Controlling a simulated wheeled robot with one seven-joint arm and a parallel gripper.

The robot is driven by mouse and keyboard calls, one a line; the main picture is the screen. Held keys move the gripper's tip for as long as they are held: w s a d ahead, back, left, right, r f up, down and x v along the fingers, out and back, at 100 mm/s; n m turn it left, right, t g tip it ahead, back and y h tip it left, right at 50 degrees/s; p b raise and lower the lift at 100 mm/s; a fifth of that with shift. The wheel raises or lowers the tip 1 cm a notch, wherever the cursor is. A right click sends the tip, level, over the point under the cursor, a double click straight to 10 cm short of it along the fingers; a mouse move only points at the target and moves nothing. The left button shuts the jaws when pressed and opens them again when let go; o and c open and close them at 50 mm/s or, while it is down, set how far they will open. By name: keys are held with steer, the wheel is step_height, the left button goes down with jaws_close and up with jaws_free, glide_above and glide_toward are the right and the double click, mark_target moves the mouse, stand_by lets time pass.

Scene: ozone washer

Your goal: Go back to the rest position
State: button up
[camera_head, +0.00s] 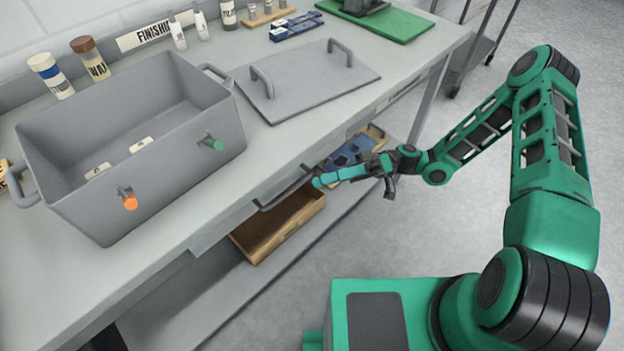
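My gripper (325,181) is at the end of my green and black arm, which reaches from the right of the picture toward the bench front.
A grey washer tank (190,150) stands on the bench (270,165), its lid (310,85) lying beside it. Bottles (95,65) stand at the back. A grey cart (480,50) is behind; the floor (470,225) around my arm is clear.

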steer(key=shift+w+d+f, duration=0.1)
steer(key=shift+w+d, duration=0.1)
steer(key=shift+d, duration=0.25)
stand_by(0.3)
steer(key=s+d+r+m+t+h, duration=0.1)
steer(key=d+r+m+t+h, duration=0.15)
steer(key=d+h, duration=0.6)
steer(key=s+d+r+m+t+h, duration=0.15)
steer(key=d+m+h, duration=0.3)
steer(key=d, duration=0.75)
steer(key=s+d+r+m+t+h, duration=0.5)
steer(key=s+d+r+m, duration=0.5)
steer(key=s+d+r, duration=0.4)
steer(key=shift+s+d+r+m, duration=0.2)
steer(key=shift+s+d+m, duration=0.15)
steer(key=shift+d, duration=0.55)
